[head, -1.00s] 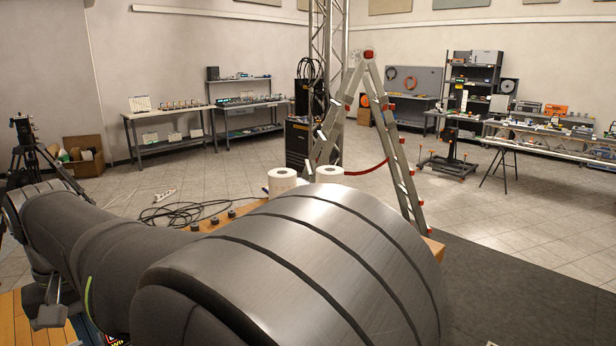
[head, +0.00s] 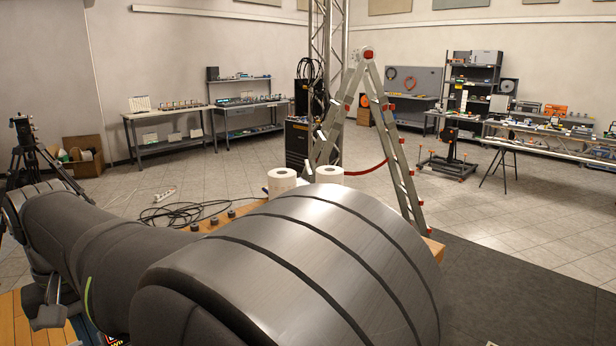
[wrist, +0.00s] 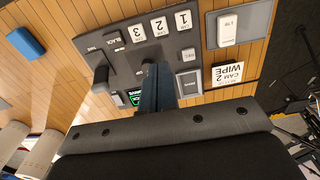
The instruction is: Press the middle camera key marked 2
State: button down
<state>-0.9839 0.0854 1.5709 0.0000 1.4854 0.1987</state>
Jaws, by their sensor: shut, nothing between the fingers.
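In the wrist view the dark grey switcher panel (wrist: 126,62) lies on a slatted wooden top. The white key marked 2 (wrist: 159,27) sits in a row between the key marked 1 (wrist: 183,20) and the key marked 3 (wrist: 137,33). My gripper (wrist: 149,68) is shut and empty. In the picture its tip shows just below the key marked 2, over the panel. I cannot tell its height above the panel. The fingers hide part of the panel's lower middle. The key itself shows clear of them. In the head view my arm hides the panel.
A black lever (wrist: 99,77) stands left of my fingers, with a BLACK key (wrist: 115,40) above it. A CAM 2 WIPE sign (wrist: 228,73) and a separate grey plate with a white switch (wrist: 229,27) are at right. A blue block (wrist: 26,43) lies far left.

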dwell(0.3)
notch_tip(320, 180, down, 7)
jog(key=n+t+h, duration=0.5)
jog(key=n+t, duration=0.2)
jog(key=n, duration=0.3)
jog(key=shift+s+a+h, duration=0.4)
jog(key=shift+s, duration=0.05)
jog(key=shift+f, duration=0.2)
jog(key=shift+f, duration=4.25)
jog(key=shift+f, duration=0.15)
jog(key=shift+f, duration=0.3)
